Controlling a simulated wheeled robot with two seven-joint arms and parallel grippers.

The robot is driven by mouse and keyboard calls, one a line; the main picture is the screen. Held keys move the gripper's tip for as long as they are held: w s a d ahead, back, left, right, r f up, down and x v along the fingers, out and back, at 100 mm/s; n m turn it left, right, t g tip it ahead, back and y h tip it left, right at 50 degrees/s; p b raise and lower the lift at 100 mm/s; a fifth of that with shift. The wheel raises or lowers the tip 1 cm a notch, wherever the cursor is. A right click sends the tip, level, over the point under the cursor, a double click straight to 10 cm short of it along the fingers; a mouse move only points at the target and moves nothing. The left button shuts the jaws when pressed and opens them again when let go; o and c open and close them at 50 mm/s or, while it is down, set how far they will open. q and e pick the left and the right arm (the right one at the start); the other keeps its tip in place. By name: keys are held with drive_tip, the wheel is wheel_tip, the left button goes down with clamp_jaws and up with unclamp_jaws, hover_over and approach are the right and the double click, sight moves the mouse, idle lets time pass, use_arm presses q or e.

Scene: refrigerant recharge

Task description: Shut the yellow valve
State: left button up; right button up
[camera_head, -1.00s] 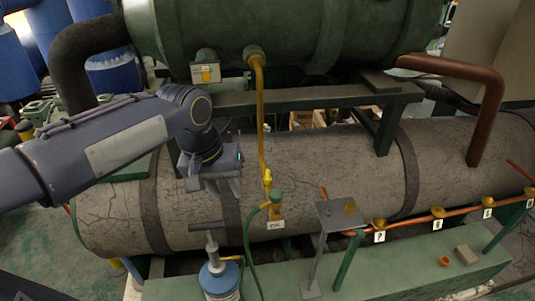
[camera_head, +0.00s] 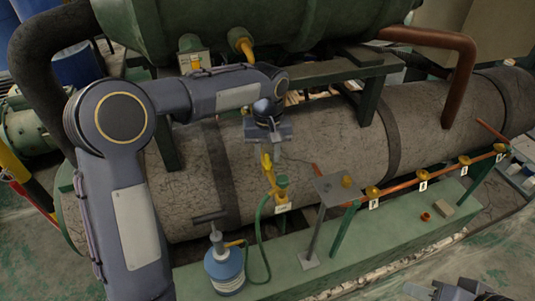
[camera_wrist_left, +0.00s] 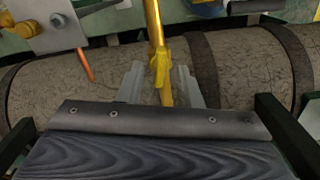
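The yellow valve (camera_head: 267,162) sits on a thin yellow pipe in front of the large cracked grey cylinder, and it also shows in the left wrist view (camera_wrist_left: 160,64). My left gripper (camera_head: 270,150) is just above and in front of it, pointing down. In the left wrist view the gripper's two fingers (camera_wrist_left: 159,84) are apart, with the yellow valve and pipe seen between them; I cannot tell whether they touch it. Part of my right gripper (camera_head: 462,292) shows at the bottom right edge of the head view; its fingertips are not clear.
A blue-and-white canister (camera_head: 224,271) with a T-handled pump stands below, joined by a green hose (camera_head: 258,235). A grey plate on a stand (camera_head: 330,188) is to the right. An orange pipe (camera_head: 408,186) with several labelled yellow valves runs rightward.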

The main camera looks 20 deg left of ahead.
use_arm(q)
drive_tip(key=shift+f, duration=0.45)
clamp_jaws()
